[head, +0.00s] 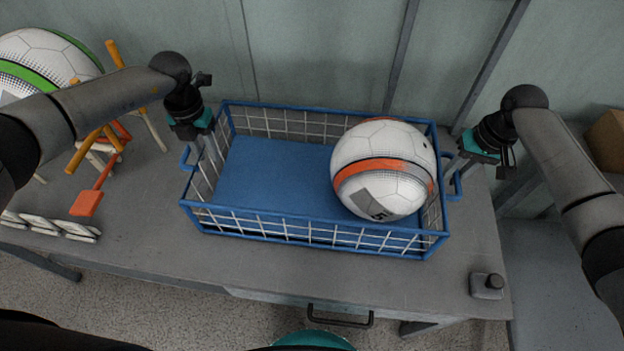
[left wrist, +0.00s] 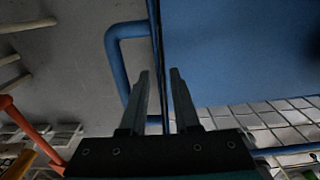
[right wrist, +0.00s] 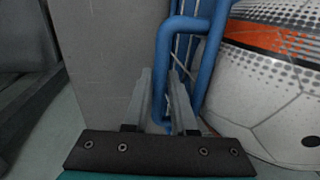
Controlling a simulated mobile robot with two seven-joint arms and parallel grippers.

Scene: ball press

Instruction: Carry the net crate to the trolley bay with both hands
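The net crate (head: 315,218) is a blue-framed basket with white mesh sides and a blue floor, standing on the grey table. A white and orange ball (head: 384,168) lies in its right half. My left gripper (head: 207,150) is at the crate's left end; in the left wrist view its open fingers (left wrist: 160,80) lie either side of the blue rim, beside the left handle (left wrist: 112,55). My right gripper (head: 458,165) is at the right end; in the right wrist view its open fingers (right wrist: 159,80) straddle the right handle (right wrist: 162,50). I cannot identify the trolley bay.
Another ball (head: 45,60), wooden and orange pieces, an orange paddle (head: 87,203) and several white blocks (head: 50,226) crowd the table's left side. A small grey box (head: 487,286) sits at the front right corner. A cardboard box (head: 607,140) is at far right. A wall stands behind.

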